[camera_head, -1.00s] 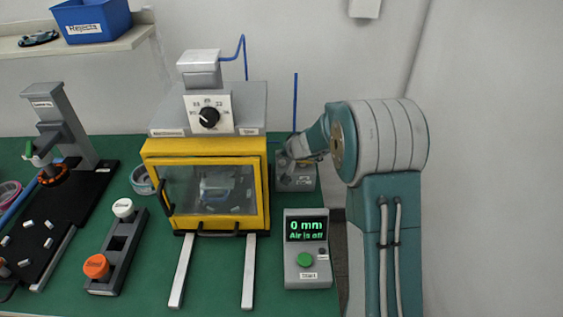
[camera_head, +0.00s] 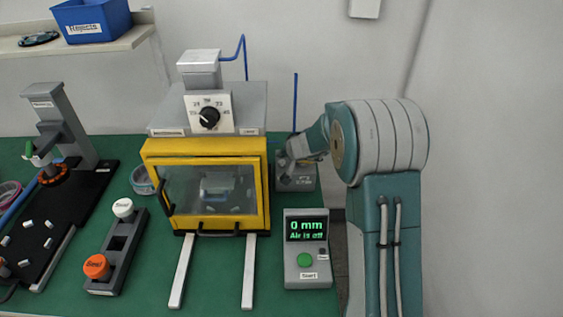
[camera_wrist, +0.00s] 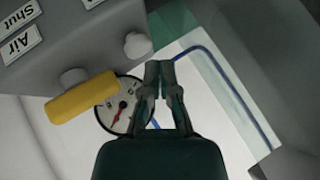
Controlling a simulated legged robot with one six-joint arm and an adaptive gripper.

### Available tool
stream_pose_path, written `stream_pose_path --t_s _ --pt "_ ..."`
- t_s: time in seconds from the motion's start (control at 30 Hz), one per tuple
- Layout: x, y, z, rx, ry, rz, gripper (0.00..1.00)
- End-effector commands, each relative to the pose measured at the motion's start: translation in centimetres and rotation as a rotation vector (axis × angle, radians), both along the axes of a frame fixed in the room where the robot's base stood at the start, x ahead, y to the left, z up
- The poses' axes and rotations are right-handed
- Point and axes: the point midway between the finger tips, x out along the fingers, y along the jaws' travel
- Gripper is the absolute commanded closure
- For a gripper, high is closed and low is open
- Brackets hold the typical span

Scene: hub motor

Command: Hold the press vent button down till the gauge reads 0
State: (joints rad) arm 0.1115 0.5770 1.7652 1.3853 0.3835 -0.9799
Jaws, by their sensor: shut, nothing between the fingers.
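In the wrist view a round pale knob (camera_wrist: 138,45), which looks like the vent button, stands out from a grey box (camera_wrist: 70,45). My gripper (camera_wrist: 159,66) is shut and empty, its fingertips close beside the knob; I cannot tell if they touch it. A round gauge (camera_wrist: 123,104) with a red needle lies partly behind my gripper's left finger and a yellow lever; its reading is too small to make out. In the head view my gripper (camera_head: 288,160) is at the small grey box (camera_head: 297,184) behind the control unit, and my arm hides part of it.
A yellow lever (camera_wrist: 82,97) sits close to the gauge, and a blue hose (camera_wrist: 225,85) runs at the right. In the head view the yellow-framed press (camera_head: 207,185) stands left of my gripper. The control unit (camera_head: 307,270) in front reads "0 mm, Air is off".

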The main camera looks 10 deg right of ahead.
Motion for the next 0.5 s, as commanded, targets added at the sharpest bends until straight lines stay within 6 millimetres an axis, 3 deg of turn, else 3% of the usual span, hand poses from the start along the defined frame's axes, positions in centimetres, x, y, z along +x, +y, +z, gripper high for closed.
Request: stream_pose_path --t_s 0.5 --pt "-0.11 -0.06 -0.70 0.001 0.000 -0.001 1.00"
